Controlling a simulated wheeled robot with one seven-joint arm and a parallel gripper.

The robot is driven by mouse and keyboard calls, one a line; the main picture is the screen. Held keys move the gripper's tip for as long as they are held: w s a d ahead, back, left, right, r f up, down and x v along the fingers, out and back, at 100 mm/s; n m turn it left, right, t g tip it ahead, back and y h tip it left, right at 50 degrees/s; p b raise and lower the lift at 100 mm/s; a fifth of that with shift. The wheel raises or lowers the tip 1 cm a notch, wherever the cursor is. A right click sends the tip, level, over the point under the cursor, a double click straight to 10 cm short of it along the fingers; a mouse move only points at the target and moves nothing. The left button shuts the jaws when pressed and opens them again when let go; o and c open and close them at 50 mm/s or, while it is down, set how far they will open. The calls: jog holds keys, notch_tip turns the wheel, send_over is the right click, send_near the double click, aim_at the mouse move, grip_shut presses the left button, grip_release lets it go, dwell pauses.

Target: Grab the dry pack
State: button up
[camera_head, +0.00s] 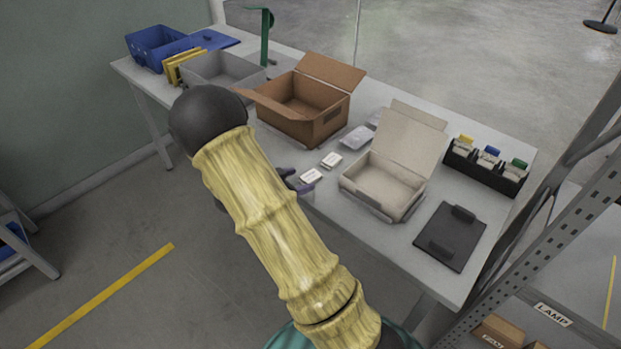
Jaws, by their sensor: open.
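Two small white packets with dark print lie near the front edge of the table: the nearer packet (311,176) and the farther packet (332,160). Either could be the dry pack; the print is too small to read. My gripper (294,181) is open, with its dark fingers just left of the nearer packet. My arm hides most of the gripper, and I cannot tell whether a finger touches the packet.
An open brown carton (322,127) stands behind the packets, and an open pale box (378,193) stands to their right. Clear flat packs (356,138) lie between them. A black clipboard (451,237), a black card holder (484,176) and a grey bin (225,72) also occupy the table.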

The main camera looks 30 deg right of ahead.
aim_at(310, 176)
jog(key=x, duration=0.4)
jog(key=shift+w+d+f, duration=0.1)
jog(key=shift+w, duration=0.05)
jog(key=c, duration=1.1)
jog(key=shift+o, duration=0.2)
notch_tip(310, 176, up, 10)
jog(key=p, duration=0.1)
jog(key=shift+p, duration=0.3)
